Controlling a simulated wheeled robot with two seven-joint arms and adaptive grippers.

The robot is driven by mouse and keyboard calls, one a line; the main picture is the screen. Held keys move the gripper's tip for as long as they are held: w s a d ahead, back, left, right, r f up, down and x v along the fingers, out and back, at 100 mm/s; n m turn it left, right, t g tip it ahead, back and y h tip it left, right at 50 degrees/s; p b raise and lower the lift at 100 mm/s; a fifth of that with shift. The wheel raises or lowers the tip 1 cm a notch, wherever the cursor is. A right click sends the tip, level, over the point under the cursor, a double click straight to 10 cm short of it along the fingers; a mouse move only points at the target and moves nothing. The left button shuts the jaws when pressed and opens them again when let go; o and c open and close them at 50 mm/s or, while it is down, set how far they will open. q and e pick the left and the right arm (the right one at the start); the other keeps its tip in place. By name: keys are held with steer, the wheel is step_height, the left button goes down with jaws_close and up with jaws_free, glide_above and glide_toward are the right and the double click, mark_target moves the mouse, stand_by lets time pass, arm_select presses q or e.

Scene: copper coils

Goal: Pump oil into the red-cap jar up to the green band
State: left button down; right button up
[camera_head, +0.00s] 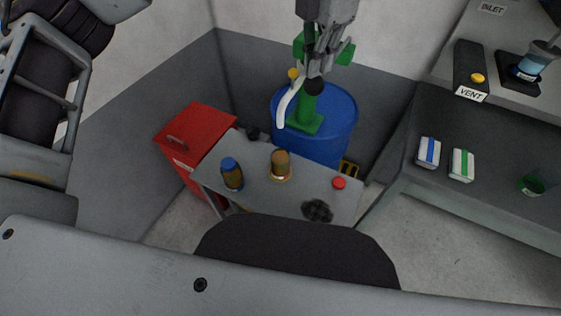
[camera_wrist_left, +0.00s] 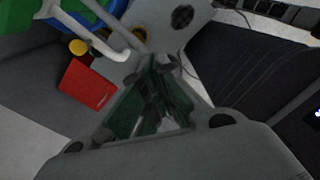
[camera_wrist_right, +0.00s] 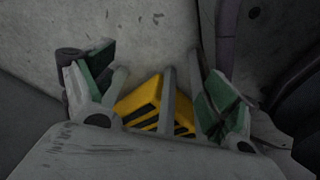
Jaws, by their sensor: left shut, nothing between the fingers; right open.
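A blue drum (camera_head: 340,115) carries a green pump (camera_head: 309,108) with a pale curved spout (camera_head: 286,106) and a yellow knob (camera_head: 293,73). My left gripper (camera_head: 318,65) is shut and empty at the pump's top; I cannot tell whether it touches. In the left wrist view its fingers (camera_wrist_left: 152,95) are together, with the spout (camera_wrist_left: 103,42) beyond. A brown-topped jar (camera_head: 281,164) stands on the table (camera_head: 255,190), below the spout in the picture. A red cap (camera_head: 339,183) lies apart to the right. The green band and oil level cannot be made out. My right gripper (camera_wrist_right: 155,85) is open.
A blue-capped jar (camera_head: 232,175) stands at the table's left, and a dark round patch (camera_head: 317,210) is at its front. A red cabinet (camera_head: 190,140) is left. A grey bench (camera_head: 480,205) at right holds several items. The right wrist view shows a yellow slotted object (camera_wrist_right: 150,98).

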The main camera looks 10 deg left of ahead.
arm_select(q)
steer(key=shift+r, duration=0.25)
steer(key=shift+r+p, duration=0.45)
steer(key=shift+r, duration=0.05)
steer(key=shift+w+r+p, duration=0.1)
steer(key=shift+r+p, duration=0.25)
steer(key=shift+r, duration=0.2)
steer(key=shift+r+p, duration=0.45)
steer(key=shift+r, duration=0.25)
steer(key=shift+w+r+p, duration=0.15)
steer(key=shift+r+p, duration=0.5)
steer(key=shift+r, duration=0.3)
step_height(320, 180, up, 6)
steer(key=p, duration=0.4)
steer(key=shift+w+d, duration=0.2)
steer(key=shift+w, duration=0.1)
arm_select(e)
steer(key=s+d, duration=0.3)
steer(key=s, duration=0.4)
steer(key=s+d+g, duration=0.1)
steer(key=s+d, duration=0.2)
steer(key=s, duration=0.4)
steer(key=shift+r+h, duration=0.2)
steer(key=shift+h, duration=0.1)
